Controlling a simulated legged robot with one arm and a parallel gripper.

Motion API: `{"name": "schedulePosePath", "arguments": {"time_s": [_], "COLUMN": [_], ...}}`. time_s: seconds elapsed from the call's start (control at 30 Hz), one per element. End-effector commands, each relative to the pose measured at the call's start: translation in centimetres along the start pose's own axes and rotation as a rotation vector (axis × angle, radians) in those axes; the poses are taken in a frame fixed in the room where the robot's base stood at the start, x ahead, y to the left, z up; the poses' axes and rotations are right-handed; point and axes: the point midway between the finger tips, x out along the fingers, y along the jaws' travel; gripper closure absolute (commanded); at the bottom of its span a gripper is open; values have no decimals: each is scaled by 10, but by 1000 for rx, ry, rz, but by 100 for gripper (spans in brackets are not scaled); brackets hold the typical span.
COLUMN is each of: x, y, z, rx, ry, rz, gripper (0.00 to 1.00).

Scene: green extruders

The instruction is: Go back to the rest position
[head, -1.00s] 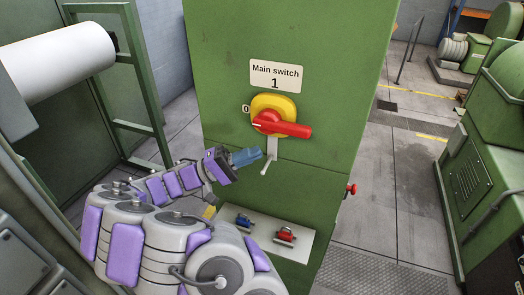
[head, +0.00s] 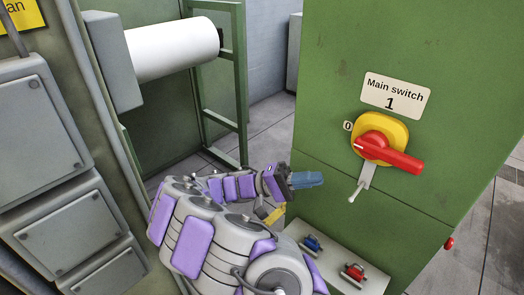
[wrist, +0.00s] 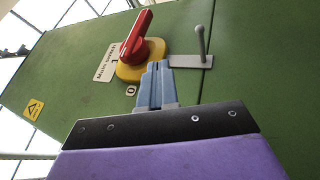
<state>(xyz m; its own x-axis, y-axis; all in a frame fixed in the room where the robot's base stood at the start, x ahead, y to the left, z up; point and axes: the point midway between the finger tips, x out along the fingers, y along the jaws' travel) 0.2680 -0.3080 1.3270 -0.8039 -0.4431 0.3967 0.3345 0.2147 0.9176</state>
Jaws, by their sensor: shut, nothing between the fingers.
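My gripper (head: 308,180) is in front of the left part of the green cabinet (head: 400,60), left of and below the main switch. Its blue fingers are together and empty; they also show in the wrist view (wrist: 156,85). The main switch has a red handle (head: 400,158) on a yellow base (head: 372,128), with the handle pointing right and slightly down. In the wrist view the red handle (wrist: 136,38) lies beyond the fingertips. A grey metal lever (head: 360,185) hangs below the switch, apart from my gripper.
A ledge (head: 335,268) below carries a blue padlock-like item (head: 312,243) and a red one (head: 353,272). A red knob (head: 449,243) sticks out at the cabinet's right edge. A white roll (head: 170,50) and grey boxes (head: 40,125) stand left. Floor is open at right.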

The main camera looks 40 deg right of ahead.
Motion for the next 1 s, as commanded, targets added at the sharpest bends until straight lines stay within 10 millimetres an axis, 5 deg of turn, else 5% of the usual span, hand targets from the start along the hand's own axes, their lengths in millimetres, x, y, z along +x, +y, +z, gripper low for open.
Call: {"name": "schedulePosePath", "arguments": {"time_s": [0.43,0.7,1.0], "x": [14,34,6], "y": [4,-16,-59], "z": [20,74,140], "rx": [-30,-155,-340], "ry": [-34,-35,145], "rz": [-119,-508,-981], "gripper": [100,100,100]}}
